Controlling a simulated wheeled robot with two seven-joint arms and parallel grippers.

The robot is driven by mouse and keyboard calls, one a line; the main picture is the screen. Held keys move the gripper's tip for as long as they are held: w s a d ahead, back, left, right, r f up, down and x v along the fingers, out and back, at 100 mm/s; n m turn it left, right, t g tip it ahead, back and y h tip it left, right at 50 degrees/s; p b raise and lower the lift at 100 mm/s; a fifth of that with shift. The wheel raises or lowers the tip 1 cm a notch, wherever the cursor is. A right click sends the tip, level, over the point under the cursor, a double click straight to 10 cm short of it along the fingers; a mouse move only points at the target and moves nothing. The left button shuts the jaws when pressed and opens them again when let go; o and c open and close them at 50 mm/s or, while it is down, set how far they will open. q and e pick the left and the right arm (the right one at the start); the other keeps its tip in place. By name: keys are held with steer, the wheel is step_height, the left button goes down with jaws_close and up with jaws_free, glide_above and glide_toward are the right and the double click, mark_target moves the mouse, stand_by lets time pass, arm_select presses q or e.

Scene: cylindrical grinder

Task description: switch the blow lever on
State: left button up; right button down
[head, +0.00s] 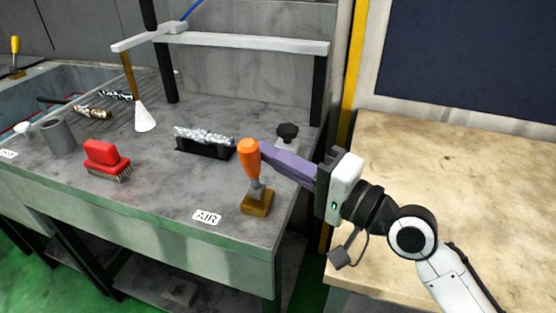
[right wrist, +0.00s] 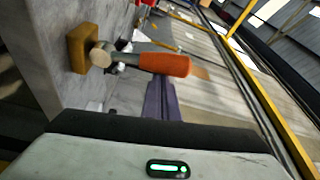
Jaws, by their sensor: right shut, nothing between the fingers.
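The blow lever (head: 249,162) has an orange handle on a metal stem and a brass base, beside the AIR label (head: 207,217) near the bench's front right corner. Its handle stands nearly upright, tilted slightly left in the head view. In the right wrist view, the lever's orange handle (right wrist: 165,64) lies across the picture just beyond my fingertips. My right gripper (head: 268,153) has purple fingers, shut and empty, with tips at the right side of the handle. I cannot tell whether they touch it. My left gripper is not in view.
On the grey bench lie a red brush (head: 106,158), a dark holder with a shiny metal piece (head: 204,142), a black knob (head: 288,131) and a grey cup (head: 59,137). A white-topped frame (head: 245,43) rises behind. A beige table (head: 450,190) stands at right.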

mark_target(256, 166)
steer(key=s+n+b, duration=0.1)
steer(key=n+b, duration=0.1)
steer(key=s+n+y+b, duration=0.1)
steer(key=shift+s+a+f+n+b, duration=0.3)
steer(key=shift+f+b, duration=0.05)
steer(key=shift+f, duration=0.05)
steer(key=shift+s+n+b, duration=0.2)
steer(key=shift+n+b, duration=0.1)
steer(key=shift+b, duration=0.05)
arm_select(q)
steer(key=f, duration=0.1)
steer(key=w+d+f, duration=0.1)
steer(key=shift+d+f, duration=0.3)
arm_select(e)
steer(key=shift+r, duration=0.1)
steer(key=shift+a, duration=0.1)
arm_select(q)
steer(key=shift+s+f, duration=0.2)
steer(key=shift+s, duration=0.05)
arm_select(e)
steer(key=shift+s, duration=0.15)
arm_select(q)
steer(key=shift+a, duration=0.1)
